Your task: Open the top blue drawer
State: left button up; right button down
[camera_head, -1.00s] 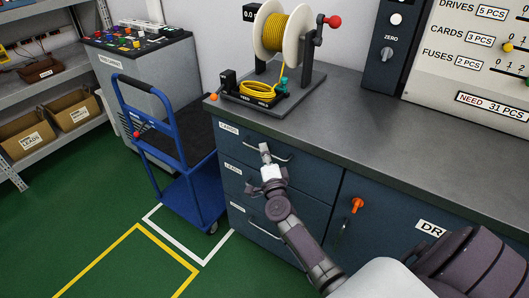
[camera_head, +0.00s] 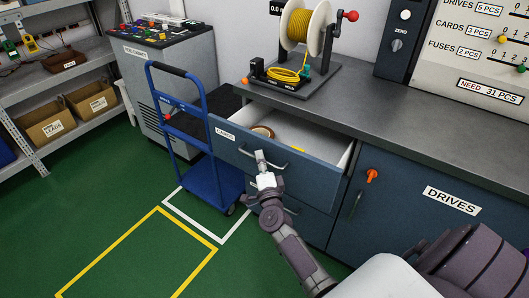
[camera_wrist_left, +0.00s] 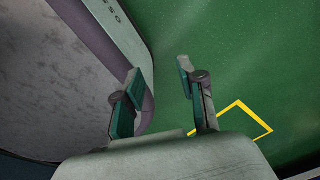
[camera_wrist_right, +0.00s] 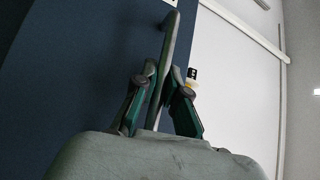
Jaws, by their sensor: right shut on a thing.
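The top blue drawer (camera_head: 318,180), labelled CARDS, stands pulled out from the cabinet under the grey counter. A round brown item and a small yellow item show inside it. My right gripper (camera_head: 262,165) is at the drawer's metal handle (camera_head: 284,172). In the right wrist view the fingers (camera_wrist_right: 160,100) are shut around the handle bar (camera_wrist_right: 170,50), with the blue drawer front to the left. My left gripper (camera_wrist_left: 165,95) shows in the left wrist view, open and empty above the green floor.
A blue cart (camera_head: 215,180) stands close to the drawer's left side. A cable reel (camera_head: 305,30) sits on the counter (camera_head: 420,125). The DRIVES cabinet door (camera_head: 420,215) with an orange knob is to the right. Green floor is free at the lower left.

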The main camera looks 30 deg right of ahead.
pick_arm(q)
jog(key=shift+w+d+r+p, duration=0.25)
jog(key=shift+d+r+p, duration=0.15)
jog(key=shift+d+r, duration=0.15)
jog(key=shift+w+d+r+p, duration=0.25)
jog(key=shift+d+r+p, duration=0.15)
jog(key=shift+r, duration=0.1)
pick_arm(e)
jog(key=s+a, duration=0.3)
jog(key=a, duration=0.6)
jog(key=shift+s, duration=0.4)
pick_arm(q)
jog(key=shift+s, duration=0.1)
pick_arm(e)
jog(key=c, duration=1.2)
grip_release()
pick_arm(q)
jog(key=shift+d, duration=0.1)
jog(key=shift+s+d, duration=0.1)
jog(key=shift+s, duration=0.05)
pick_arm(e)
jog(key=shift+s+a, duration=0.1)
jog(key=v, duration=1.2)
